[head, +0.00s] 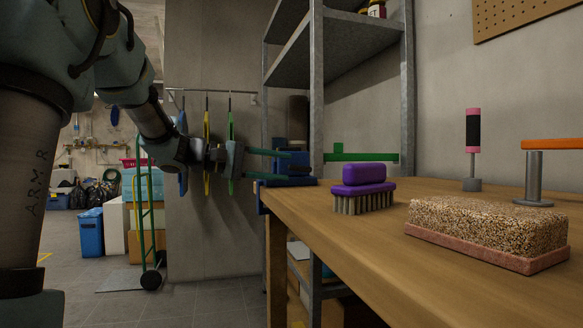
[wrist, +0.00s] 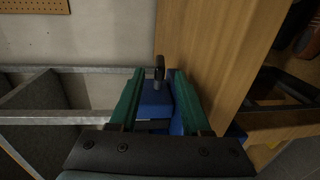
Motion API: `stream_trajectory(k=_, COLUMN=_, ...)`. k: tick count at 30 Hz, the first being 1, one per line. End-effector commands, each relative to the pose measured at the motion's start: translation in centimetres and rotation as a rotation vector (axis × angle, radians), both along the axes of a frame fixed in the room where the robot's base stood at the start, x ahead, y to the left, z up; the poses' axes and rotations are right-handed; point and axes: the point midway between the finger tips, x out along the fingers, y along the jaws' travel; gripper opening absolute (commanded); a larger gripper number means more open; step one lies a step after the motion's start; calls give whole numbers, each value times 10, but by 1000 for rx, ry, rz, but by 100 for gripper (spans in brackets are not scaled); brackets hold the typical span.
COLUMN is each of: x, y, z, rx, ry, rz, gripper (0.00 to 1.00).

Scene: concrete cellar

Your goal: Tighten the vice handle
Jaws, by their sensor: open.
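The blue vice (head: 293,168) is mounted at the left corner of the wooden workbench (head: 330,225). In the wrist view the vice (wrist: 155,104) lies between my two green fingers. A dark, knobbed piece that looks like its handle (wrist: 159,70) sticks out near the fingertips. My gripper (head: 278,166) reaches in from the left, its fingers level and pointing at the vice. In the wrist view my gripper (wrist: 158,76) is open, with a finger on either side of the vice. I cannot tell whether the fingers touch it.
On the bench stand a purple brush (head: 362,190), a speckled block (head: 488,228), a pink-and-black handled tool (head: 473,145) and a metal post with an orange top (head: 535,178). A metal shelf (head: 318,95) rises behind the vice. A green hand truck (head: 147,220) stands at left.

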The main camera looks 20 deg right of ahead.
Motion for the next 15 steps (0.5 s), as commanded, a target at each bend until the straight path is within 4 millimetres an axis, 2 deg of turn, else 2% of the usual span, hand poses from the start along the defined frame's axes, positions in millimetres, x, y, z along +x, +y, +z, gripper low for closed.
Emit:
stream_trajectory(k=1, x=2, y=11, z=3, rx=1, ry=0, rz=4, gripper=48)
stream_trajectory(k=6, x=5, y=43, z=7, rx=0, ry=0, rz=3, gripper=48)
stream_trajectory(k=10, x=7, y=58, z=9, rx=0, ry=0, rz=2, gripper=48)
stream_trajectory(k=15, x=8, y=67, z=9, rx=0, ry=0, rz=0, gripper=48)
